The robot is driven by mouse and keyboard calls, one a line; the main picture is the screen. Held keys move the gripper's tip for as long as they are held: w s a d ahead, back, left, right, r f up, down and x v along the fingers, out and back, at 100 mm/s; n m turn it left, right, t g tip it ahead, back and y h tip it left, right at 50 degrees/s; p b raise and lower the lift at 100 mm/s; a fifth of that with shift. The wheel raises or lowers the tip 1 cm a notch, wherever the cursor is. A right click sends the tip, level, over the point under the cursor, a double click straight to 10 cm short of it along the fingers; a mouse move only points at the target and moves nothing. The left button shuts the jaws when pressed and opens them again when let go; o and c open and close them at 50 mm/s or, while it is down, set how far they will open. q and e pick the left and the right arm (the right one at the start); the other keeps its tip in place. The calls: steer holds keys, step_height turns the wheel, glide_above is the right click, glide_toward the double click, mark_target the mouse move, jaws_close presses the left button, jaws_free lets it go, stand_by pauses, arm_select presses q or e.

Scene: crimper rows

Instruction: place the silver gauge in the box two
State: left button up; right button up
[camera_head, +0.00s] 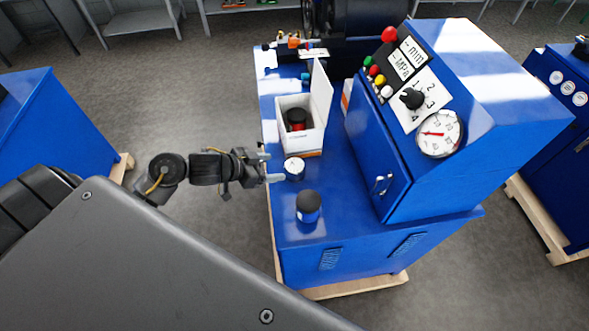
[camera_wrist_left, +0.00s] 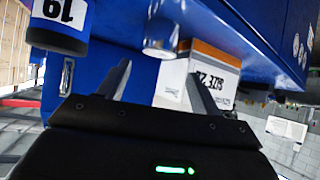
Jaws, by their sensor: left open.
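The silver gauge (camera_head: 294,169), a short round piece with a white face, stands on the blue machine's ledge in the head view. It also shows in the left wrist view (camera_wrist_left: 160,38), ahead of the fingers. My left gripper (camera_head: 269,166) is open and empty, just left of the gauge at the ledge edge; its fingers (camera_wrist_left: 157,88) are apart. An open white box (camera_head: 313,138) with an orange stripe stands behind the gauge, its lid raised. A black and red piece (camera_head: 296,120) is inside. The box shows in the left wrist view (camera_wrist_left: 212,75); its number is unclear. My right gripper is not in view.
The control cabinet (camera_head: 375,165) rises to the right. Small coloured parts (camera_head: 293,42) lie at the ledge's far end.

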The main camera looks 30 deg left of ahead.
mark_target(292, 167)
arm_select(q)
steer(key=x, duration=0.4)
steer(key=shift+w+d+f, duration=0.2)
steer(key=shift+w+f, duration=0.05)
steer(key=shift+w, duration=0.05)
steer(key=shift+w+d+f, duration=0.1)
steer(key=shift+w+d, duration=0.1)
steer(key=shift+w, duration=0.05)
steer(key=p+x, duration=0.1)
steer(key=x, duration=0.3)
steer(key=shift+w+d+f, duration=0.1)
steer(key=shift+w+f, duration=0.05)
steer(key=shift+f, duration=0.05)
